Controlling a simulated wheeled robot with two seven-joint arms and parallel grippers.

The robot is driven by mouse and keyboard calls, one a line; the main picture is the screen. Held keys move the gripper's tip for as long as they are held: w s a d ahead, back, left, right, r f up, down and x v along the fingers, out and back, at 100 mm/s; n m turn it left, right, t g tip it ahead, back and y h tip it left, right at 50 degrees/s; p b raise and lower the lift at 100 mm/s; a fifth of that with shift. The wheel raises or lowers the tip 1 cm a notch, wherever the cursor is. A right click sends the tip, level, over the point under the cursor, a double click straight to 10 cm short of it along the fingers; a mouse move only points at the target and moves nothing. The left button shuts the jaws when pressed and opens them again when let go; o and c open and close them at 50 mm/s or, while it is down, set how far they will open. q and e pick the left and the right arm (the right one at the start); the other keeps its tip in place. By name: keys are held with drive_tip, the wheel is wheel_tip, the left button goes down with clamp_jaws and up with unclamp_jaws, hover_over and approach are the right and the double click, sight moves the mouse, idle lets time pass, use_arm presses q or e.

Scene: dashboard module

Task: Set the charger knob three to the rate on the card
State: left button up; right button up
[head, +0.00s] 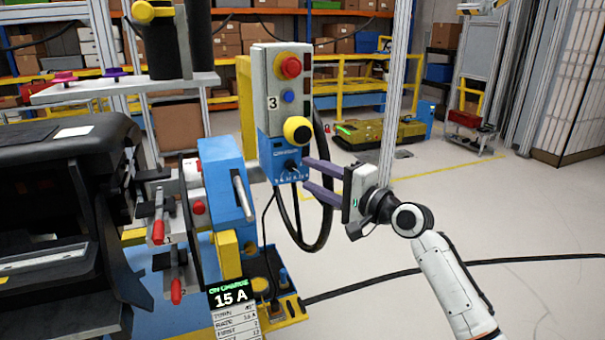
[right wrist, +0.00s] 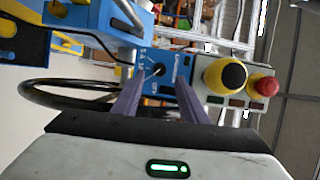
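The blue charger knob panel (head: 283,150) is on the lower part of a grey station box marked 3. Its small black knob (head: 291,165) also shows in the right wrist view (right wrist: 158,70). The dial lettering is too small to read surely. My right gripper (head: 305,173) is open, its two purple fingers apart and pointing at the knob from the right. In the right wrist view the knob lies just beyond and between the fingertips; contact cannot be told. A card (head: 236,322) at the bottom has a rate line, under a black sign (head: 231,295) reading "ON CHARGE 15 A". My left gripper is not in view.
Above the knob are a yellow-and-black button (head: 297,130), a blue button (head: 289,96) and a red button (head: 290,67). A black cable (head: 325,225) loops below the box. Red-handled clamps (head: 158,222) and a dark dashboard module (head: 60,190) stand left. The floor at right is mostly clear.

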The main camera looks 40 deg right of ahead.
drive_tip(key=s, duration=0.5)
drive_tip(key=shift+s+d+b, duration=0.2)
drive_tip(key=shift+d+b, duration=0.15)
drive_tip(key=shift+d, duration=0.05)
drive_tip(key=s+a+f+n+g, duration=0.2)
drive_tip(key=s+a+f+n, duration=0.1)
drive_tip(key=f, duration=0.6)
drive_tip(key=s+a+f+n+g+h, duration=0.15)
drive_tip(key=a+f, duration=0.25)
drive_tip(key=f, duration=0.6)
drive_tip(key=s+a+f+n+g+y, duration=0.1)
drive_tip(key=s+a+f+n+g, duration=0.2)
drive_tip(key=f, duration=0.6)
drive_tip(key=s+a+f+n+g, duration=0.1)
drive_tip(key=s+a+f+n, duration=0.4)
drive_tip(key=s+a+f, duration=0.2)
drive_tip(key=s+a+f+n+g, duration=0.1)
drive_tip(key=s+a+f+n, duration=0.4)
drive_tip(key=s, duration=0.6)
drive_tip(key=a+f, duration=0.2)
drive_tip(key=a, duration=0.1)
drive_tip(key=shift+s+a+f+g, duration=0.15)
drive_tip(key=shift+s+f+g, duration=0.2)
drive_tip(key=shift+n, duration=0.25)
